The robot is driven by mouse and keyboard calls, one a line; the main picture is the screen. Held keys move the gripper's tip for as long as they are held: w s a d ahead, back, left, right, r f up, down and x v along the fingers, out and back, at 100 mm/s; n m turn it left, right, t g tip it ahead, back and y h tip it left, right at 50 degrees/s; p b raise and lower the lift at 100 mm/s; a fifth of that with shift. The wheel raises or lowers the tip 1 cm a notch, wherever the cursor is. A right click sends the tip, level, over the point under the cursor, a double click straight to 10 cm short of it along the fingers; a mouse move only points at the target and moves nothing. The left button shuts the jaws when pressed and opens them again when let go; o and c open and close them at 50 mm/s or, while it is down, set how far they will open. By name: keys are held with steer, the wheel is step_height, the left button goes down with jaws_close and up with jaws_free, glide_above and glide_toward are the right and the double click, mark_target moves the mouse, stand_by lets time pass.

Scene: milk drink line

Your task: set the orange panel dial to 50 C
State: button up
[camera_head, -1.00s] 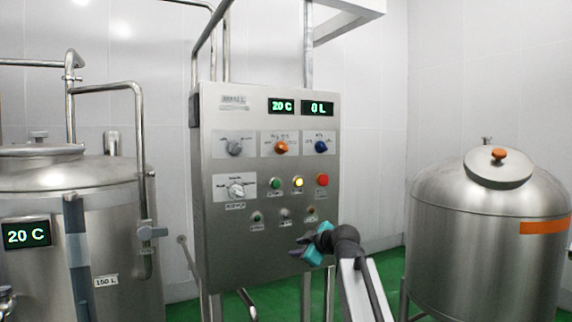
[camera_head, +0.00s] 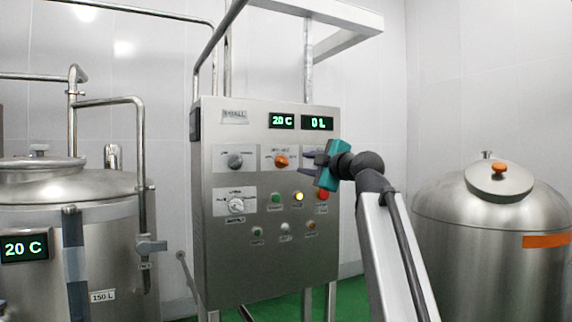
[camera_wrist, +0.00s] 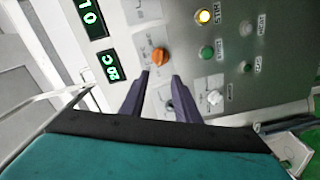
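The orange panel dial (camera_head: 281,161) sits in the upper dial row of the steel control panel (camera_head: 220,270), under the display (camera_head: 282,121) reading 20 C. My gripper (camera_head: 308,163) is to the right of the dial, in front of the panel, with its fingers pointing left. It hides the blue dial. In the wrist view the orange dial (camera_wrist: 159,57) lies just beyond the tips of my gripper (camera_wrist: 160,75). The two dark fingers are apart with nothing held between them. I cannot tell how far the tips are from the panel.
A grey dial (camera_head: 235,162) is left of the orange one, with a white dial (camera_head: 236,205) below. Green (camera_head: 276,198), lit yellow (camera_head: 299,197) and red (camera_head: 322,194) buttons sit under the dials. Steel tanks stand left (camera_head: 110,235) and right (camera_head: 470,250).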

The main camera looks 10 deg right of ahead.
mark_target(284, 162)
steer(key=shift+w, duration=0.15)
steer(key=p+x, duration=0.3)
steer(key=x, duration=0.9)
steer(key=shift+w, duration=0.1)
steer(key=shift+w+a+f+p, duration=0.1)
steer(key=shift+w+a+p, duration=0.2)
steer(key=shift+w, duration=0.35)
jaws_close()
